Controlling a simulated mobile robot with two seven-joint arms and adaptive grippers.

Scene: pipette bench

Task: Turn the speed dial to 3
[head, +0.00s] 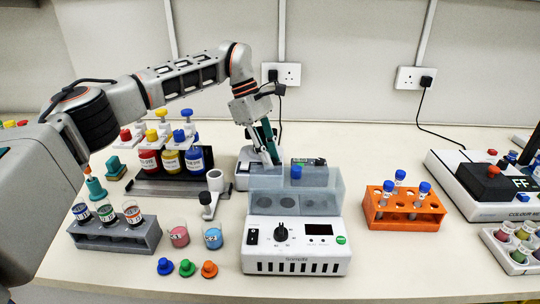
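A white bench device (297,260) stands at the front centre. A black dial (281,231) with small marks around it is on its front panel; the marks are too small to read, so I cannot tell its setting. The panel also has a black switch (252,236), a dark display with red digits (319,230) and a green button (341,240). My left gripper (272,161) points down behind the device's grey-blue see-through box, well behind and above the dial. Its dark teal fingers look close together, but whether they are shut is unclear. My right gripper is not in view.
A blue-capped item (296,173) shows at the see-through box (330,196). An orange tube rack (405,212) stands to the right, a grey vial rack (118,236) to the left. Two small cups and several coloured caps lie left of the device. Bench in front of it is narrow.

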